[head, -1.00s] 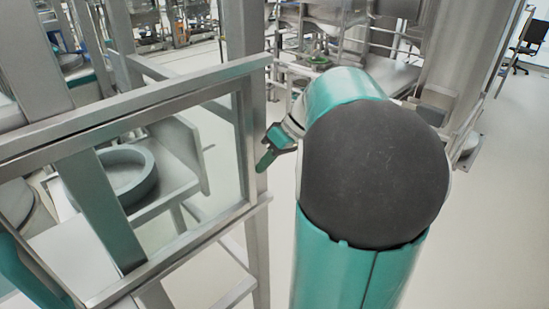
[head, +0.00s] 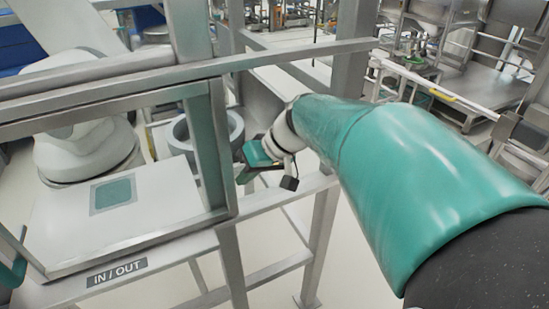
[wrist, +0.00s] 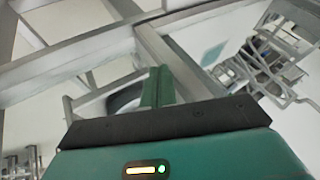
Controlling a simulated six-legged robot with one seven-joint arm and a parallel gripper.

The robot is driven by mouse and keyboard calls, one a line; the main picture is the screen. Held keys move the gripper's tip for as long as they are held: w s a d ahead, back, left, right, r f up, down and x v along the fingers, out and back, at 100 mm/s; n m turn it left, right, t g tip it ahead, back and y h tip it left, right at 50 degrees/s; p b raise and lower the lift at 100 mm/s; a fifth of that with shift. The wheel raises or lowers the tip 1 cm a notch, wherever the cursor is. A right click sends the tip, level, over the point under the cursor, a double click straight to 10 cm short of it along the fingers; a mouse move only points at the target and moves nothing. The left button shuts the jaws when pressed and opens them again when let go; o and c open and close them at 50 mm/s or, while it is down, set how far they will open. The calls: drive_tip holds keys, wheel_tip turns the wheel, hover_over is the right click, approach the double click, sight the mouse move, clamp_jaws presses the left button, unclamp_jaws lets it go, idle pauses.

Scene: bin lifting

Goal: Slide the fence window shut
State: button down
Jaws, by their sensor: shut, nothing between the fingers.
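The fence window (head: 220,150) is a clear pane in a grey metal frame, at the left of the head view. An open gap lies between its right edge and the fence post (head: 343,85). A teal handle (head: 14,268) shows at its lower left. My gripper (head: 243,170) is in this gap, close beside the window's right edge; I cannot tell whether it touches. In the wrist view its green fingers (wrist: 157,86) are together and hold nothing, near a grey metal upright (wrist: 168,60).
A horizontal rail (head: 300,53) runs above the gap and another (head: 280,197) below it. An IN / OUT sign (head: 117,272) is on the lower left. Behind the fence are a white table (head: 150,210) and a grey ring-shaped container (head: 235,125).

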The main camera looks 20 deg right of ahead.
sight(206, 195)
drive_tip(key=a, duration=0.7)
drive_tip(key=shift+a, duration=0.15)
